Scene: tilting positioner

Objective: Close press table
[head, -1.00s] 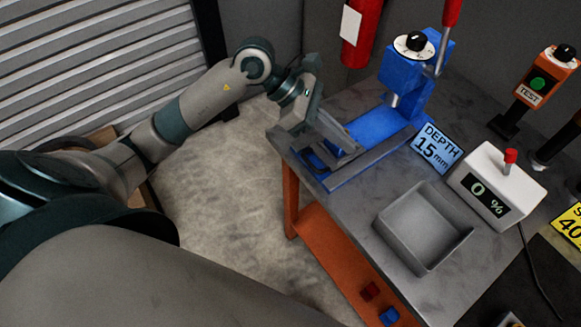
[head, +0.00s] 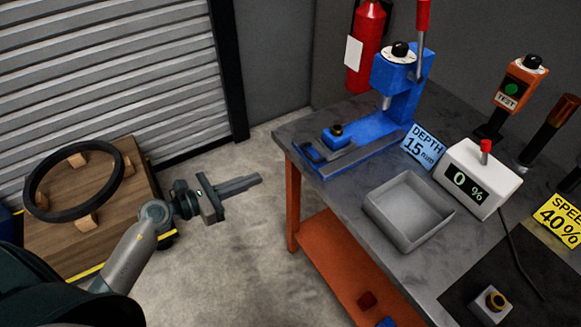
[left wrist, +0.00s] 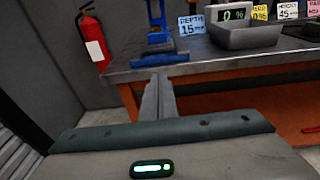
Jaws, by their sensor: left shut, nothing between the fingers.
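The blue press (head: 400,75) stands at the back left of the grey workbench (head: 300,140), with a red-tipped lever rising from its head. Its base extends toward the front left. There a blue block with a dark, brass-coloured knob (head: 337,136) sits on the grey sliding part, out in front of the press head and not under the ram. The press also shows in the left wrist view (left wrist: 157,30). My left gripper (head: 252,181) is shut and empty, in the air left of the bench, clear of the press. My right gripper is not in view.
A grey open tray (head: 372,212), a depth sign (head: 425,147) and a percent display box (head: 480,180) stand right of the press. A fire extinguisher (head: 367,45) hangs behind. A black ring (head: 40,190) lies on a wooden pallet at left. Floor between pallet and bench is clear.

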